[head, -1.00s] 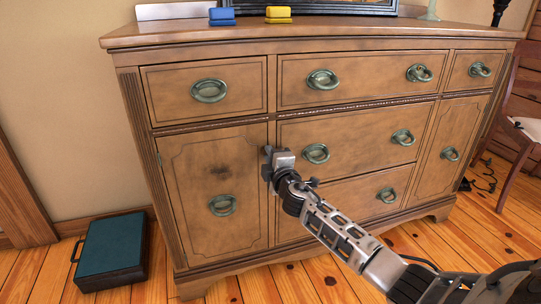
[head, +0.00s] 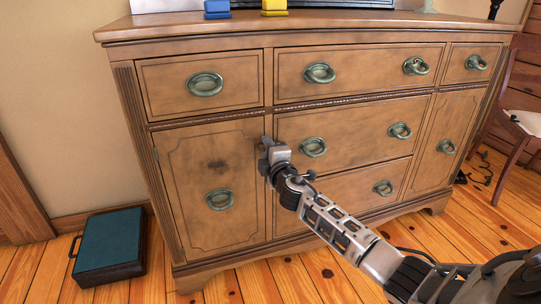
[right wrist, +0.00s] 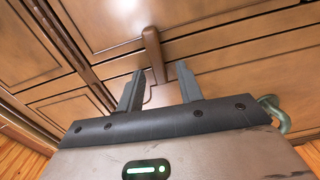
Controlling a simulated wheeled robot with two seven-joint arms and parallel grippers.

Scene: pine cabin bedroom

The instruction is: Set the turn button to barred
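The turn button, a small brown wooden bar (right wrist: 152,48), shows in the right wrist view against the dresser front. It lies near the seams between the panels, its long axis running roughly up and down in that picture. Its lower end reaches between the two fingers of my right gripper (right wrist: 158,82), which are apart, one on each side. I cannot tell whether they touch it. In the head view my right gripper (head: 268,151) is at the dresser front, beside the right edge of the lower left door (head: 180,165), and hides the button. My left gripper is not in view.
The wooden dresser (head: 300,37) has several green ring handles; one (right wrist: 275,115) is close to my right gripper. A blue block (head: 217,9) and a yellow block (head: 275,7) are on its top. A teal case (head: 110,243) stands on the floor at left, a chair (head: 520,115) at right.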

